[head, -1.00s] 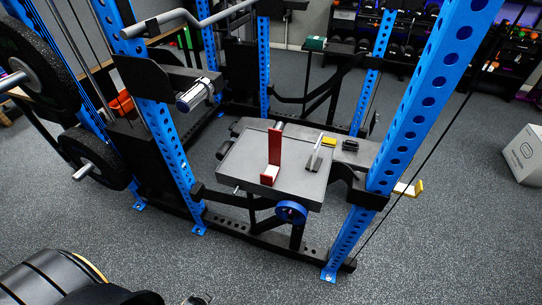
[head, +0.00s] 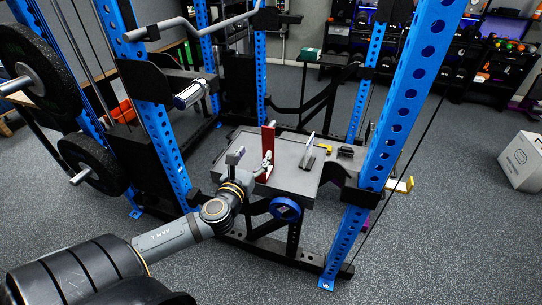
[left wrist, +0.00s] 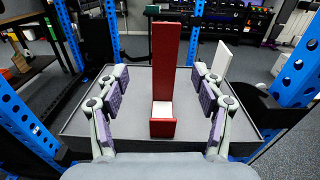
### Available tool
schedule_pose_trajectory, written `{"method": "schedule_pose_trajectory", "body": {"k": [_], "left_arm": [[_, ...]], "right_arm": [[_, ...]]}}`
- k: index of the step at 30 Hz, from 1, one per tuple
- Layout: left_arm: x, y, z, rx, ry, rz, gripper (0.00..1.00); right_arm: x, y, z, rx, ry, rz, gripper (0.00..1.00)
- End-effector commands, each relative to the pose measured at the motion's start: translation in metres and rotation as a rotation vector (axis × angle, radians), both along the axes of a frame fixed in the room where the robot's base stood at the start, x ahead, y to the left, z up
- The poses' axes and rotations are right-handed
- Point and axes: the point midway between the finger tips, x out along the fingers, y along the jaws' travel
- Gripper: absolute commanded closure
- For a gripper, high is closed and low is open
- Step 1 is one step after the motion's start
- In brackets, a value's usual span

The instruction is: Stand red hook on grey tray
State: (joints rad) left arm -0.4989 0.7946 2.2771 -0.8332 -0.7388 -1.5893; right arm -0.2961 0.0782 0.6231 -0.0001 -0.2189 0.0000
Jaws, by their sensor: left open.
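The red hook (head: 268,142) stands upright on the grey tray (head: 297,179), its tall plate up and its short lip toward me. In the left wrist view the red hook (left wrist: 165,65) shows a white pad inside its foot, and the grey tray (left wrist: 140,92) lies under it. My left gripper (head: 251,164) is open and empty at the tray's near left side. In the left wrist view its fingers (left wrist: 159,80) spread to either side of the hook, with gaps on both sides. My right gripper is not in view.
A pale upright hook (head: 308,152) stands right of the red one. A yellow piece (head: 325,149) and a black piece (head: 346,152) lie farther right. Blue rack posts (head: 398,130) flank the tray, and a blue round knob (head: 285,209) sits below its front edge.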

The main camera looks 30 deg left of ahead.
Motion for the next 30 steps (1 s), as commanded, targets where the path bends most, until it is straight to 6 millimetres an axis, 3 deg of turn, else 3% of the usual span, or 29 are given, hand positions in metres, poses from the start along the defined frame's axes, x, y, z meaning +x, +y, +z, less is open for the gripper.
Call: {"method": "schedule_pose_trajectory", "body": {"k": [5,12,20,30], "left_arm": [[0.004,-0.002,0.005,0.06,-0.004,-0.017,0.32],[0.041,0.008,0.006,0.051,-0.005,-0.012,0.32],[0.055,0.01,0.005,0.052,-0.003,-0.016,0.32],[0.102,0.018,0.002,0.05,-0.002,-0.016,0.32]], "right_arm": [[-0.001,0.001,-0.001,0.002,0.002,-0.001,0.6],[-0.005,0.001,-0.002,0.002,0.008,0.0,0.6],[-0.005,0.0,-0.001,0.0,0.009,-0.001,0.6],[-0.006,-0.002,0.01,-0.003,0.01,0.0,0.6]]}}
